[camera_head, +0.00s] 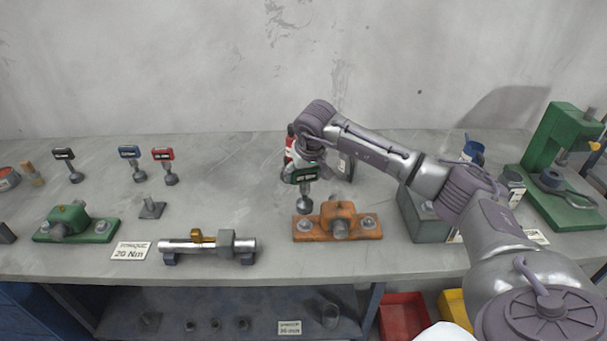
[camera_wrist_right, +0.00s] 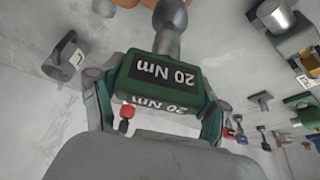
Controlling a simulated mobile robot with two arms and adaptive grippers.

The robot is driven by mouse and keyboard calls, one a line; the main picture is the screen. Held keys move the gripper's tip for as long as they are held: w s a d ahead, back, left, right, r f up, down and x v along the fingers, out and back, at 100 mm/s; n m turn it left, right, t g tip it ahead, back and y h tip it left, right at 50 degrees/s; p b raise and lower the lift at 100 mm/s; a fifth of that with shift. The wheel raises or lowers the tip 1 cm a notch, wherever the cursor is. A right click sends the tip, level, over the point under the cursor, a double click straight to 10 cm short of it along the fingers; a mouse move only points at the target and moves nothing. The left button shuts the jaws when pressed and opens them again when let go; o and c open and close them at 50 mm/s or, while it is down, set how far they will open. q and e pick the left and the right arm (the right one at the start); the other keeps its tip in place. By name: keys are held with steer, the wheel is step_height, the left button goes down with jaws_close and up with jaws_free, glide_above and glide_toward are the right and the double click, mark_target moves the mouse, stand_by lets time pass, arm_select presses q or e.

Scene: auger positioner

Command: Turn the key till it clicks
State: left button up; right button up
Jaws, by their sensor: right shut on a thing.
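My right gripper (camera_head: 308,163) is shut on the head of a green torque key (camera_head: 302,175) marked "20 Nm", which also shows in the right wrist view (camera_wrist_right: 160,80). The key hangs upright, its grey socket end (camera_head: 304,203) pointing down. That end is over or on the left bolt of an orange block with a flat base (camera_head: 340,211); I cannot tell whether it touches. The right bolt (camera_head: 367,223) of the base is uncovered. A sign (camera_head: 131,251) reads "TORQUE 20 Nm". My left gripper is not in view.
Black (camera_head: 63,154), blue (camera_head: 129,152) and red (camera_head: 163,154) keys stand at the back left. A green block (camera_head: 68,222) and a metal shaft on supports (camera_head: 210,246) lie in front. A grey box (camera_head: 430,217) and green press (camera_head: 560,150) stand right.

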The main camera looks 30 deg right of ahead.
mark_target(304, 189)
steer(key=shift+f, duration=0.3)
steer(key=shift+f+b, duration=0.3)
steer(key=shift+b, duration=0.15)
step_height(304, 189, down, 2)
steer(key=shift+b, duration=0.75)
steer(key=shift+f+b, duration=0.5)
steer(key=shift+f, duration=0.1)
steer(key=shift+f+b, duration=0.3)
steer(key=shift+f, duration=0.1)
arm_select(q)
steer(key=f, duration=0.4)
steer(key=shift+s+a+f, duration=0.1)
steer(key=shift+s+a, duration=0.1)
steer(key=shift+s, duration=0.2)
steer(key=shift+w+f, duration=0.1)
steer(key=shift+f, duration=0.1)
